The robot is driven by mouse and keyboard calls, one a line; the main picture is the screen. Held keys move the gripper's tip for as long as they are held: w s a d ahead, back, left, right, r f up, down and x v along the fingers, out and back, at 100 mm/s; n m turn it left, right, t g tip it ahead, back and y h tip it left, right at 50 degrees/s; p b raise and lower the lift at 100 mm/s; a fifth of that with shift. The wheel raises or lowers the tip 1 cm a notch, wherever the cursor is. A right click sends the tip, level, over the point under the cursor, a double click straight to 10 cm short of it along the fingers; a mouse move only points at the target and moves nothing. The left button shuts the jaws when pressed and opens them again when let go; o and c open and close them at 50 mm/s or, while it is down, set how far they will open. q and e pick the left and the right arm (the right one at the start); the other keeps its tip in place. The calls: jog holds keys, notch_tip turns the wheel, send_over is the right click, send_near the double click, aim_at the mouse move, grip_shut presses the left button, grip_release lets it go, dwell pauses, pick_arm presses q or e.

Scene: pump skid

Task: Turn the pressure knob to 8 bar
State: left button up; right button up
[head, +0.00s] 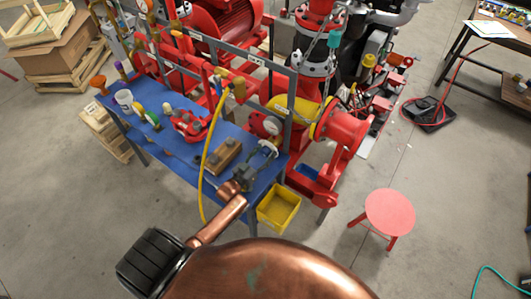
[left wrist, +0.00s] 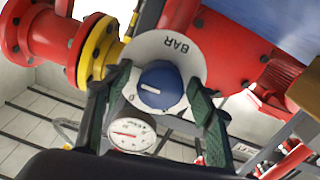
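The pressure knob (left wrist: 162,88) is blue with a short white line, on a round white dial plate (left wrist: 176,52) marked BAR, which looks upside down in the left wrist view. The line points left in that view; most scale figures are too small or hidden. My left gripper (left wrist: 160,74) is open, one dark finger on each side of the knob. I cannot tell whether the fingers touch it. In the head view, my left gripper (head: 266,150) is just below the white dial plate (head: 266,125). A pressure gauge (left wrist: 130,132) with a red needle is beside the knob. My right gripper is not in view.
A blue bench (head: 176,150) carries a wooden block (head: 222,156), a red part (head: 189,124) and a white cup (head: 124,99). A yellow hose (head: 206,160) hangs over its front. A yellow bin (head: 278,208) and a red stool (head: 390,211) stand on the floor.

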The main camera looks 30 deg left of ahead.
pick_arm(q)
jog(key=s+a, duration=0.1)
jog(key=s, duration=1.1)
jog(key=shift+a, duration=0.2)
